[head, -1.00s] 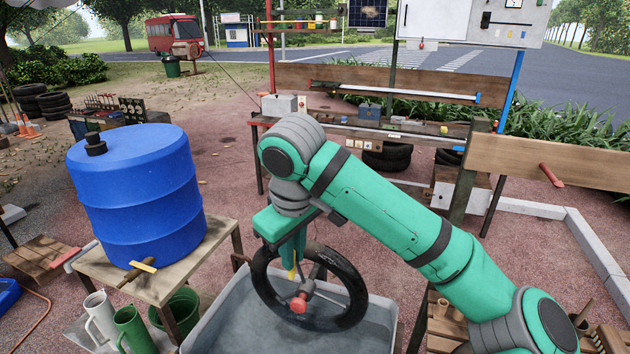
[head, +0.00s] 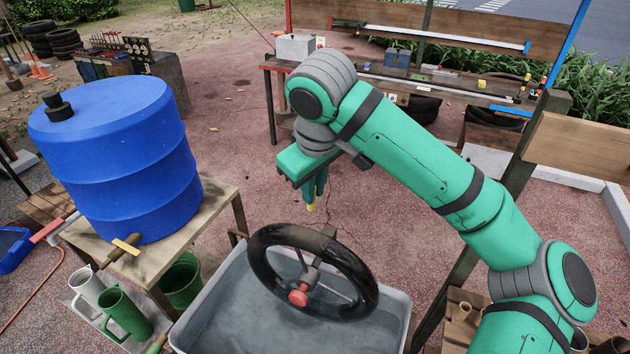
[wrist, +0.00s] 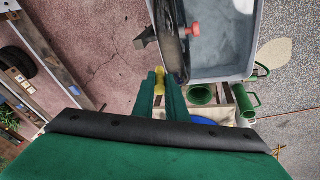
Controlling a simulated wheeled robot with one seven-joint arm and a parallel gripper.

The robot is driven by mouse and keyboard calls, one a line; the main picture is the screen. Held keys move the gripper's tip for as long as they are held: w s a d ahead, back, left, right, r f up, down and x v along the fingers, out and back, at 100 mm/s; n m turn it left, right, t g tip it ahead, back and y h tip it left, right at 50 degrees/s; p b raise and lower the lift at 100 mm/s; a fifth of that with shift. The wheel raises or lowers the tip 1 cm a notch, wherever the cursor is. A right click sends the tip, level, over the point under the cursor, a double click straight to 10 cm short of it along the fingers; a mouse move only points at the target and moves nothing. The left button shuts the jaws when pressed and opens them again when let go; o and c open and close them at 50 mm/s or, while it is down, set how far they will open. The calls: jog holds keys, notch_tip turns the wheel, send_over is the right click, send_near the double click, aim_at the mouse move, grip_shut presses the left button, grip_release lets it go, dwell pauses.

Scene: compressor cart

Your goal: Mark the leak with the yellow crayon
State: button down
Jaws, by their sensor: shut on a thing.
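A black tyre (head: 262,258) stands tilted over a grey water tub (head: 205,325), held on a stand with a red knob (head: 298,294). My gripper (head: 316,190) is above and behind the tyre in the head view, pointing down. It is shut on the yellow crayon (head: 311,207), whose tip shows below the fingers. In the wrist view the crayon (wrist: 159,76) sits between the green fingers (wrist: 160,95), close beside the tyre's edge (wrist: 170,40) in the picture. I cannot tell whether they touch. No leak or mark on the tyre can be made out.
A blue barrel (head: 125,165) stands on a wooden table (head: 205,225) at the left. Green and pale jugs (head: 125,315) sit below it. A workbench (head: 440,85) with small items is at the back.

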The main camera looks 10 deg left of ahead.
jog(key=shift+f, duration=2.6)
jog(key=shift+w+f, duration=0.1)
jog(key=shift+a+f, duration=0.1)
jog(key=shift+f, duration=0.05)
jog(key=shift+f, duration=0.15)
jog(key=shift+f, duration=0.55)
jog(key=shift+s+a, duration=0.15)
jog(key=shift+s, duration=0.95)
jog(key=shift+w, duration=0.25)
